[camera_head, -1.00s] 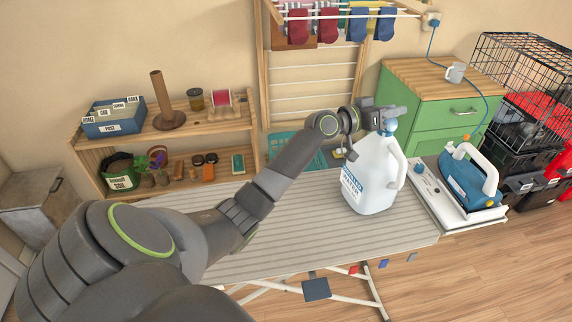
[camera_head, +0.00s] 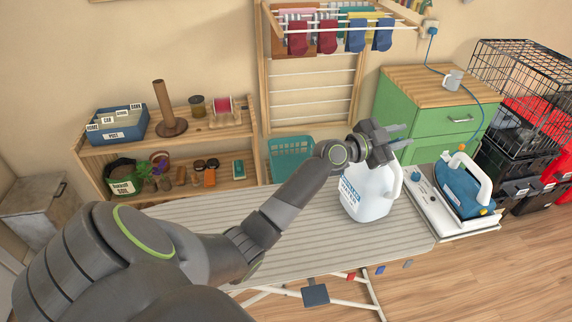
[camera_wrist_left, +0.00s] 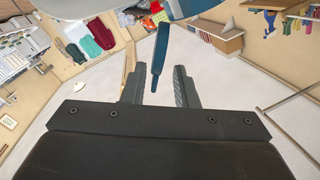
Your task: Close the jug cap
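The white water jug (camera_head: 370,193) stands upright on the striped ironing board (camera_head: 290,235) in the head view. Its blue-lettered label faces left and its handle is on the right. My left gripper (camera_head: 403,136) is at the jug's top, its two fingers apart and pointing right. It hides the jug's mouth and cap in the head view. In the left wrist view my left gripper (camera_wrist_left: 160,86) is open, with a narrow blue piece (camera_wrist_left: 161,52) between and beyond its fingers. This is probably the jug's cap seen edge-on; I cannot tell whether it touches a finger. My right gripper is out of view.
A blue iron (camera_head: 465,185) sits on its white base (camera_head: 440,205) right of the jug. A green cabinet (camera_head: 440,122) with a mug stands behind. A drying rack (camera_head: 312,90) with socks hangs on the wall. The board's left part is clear.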

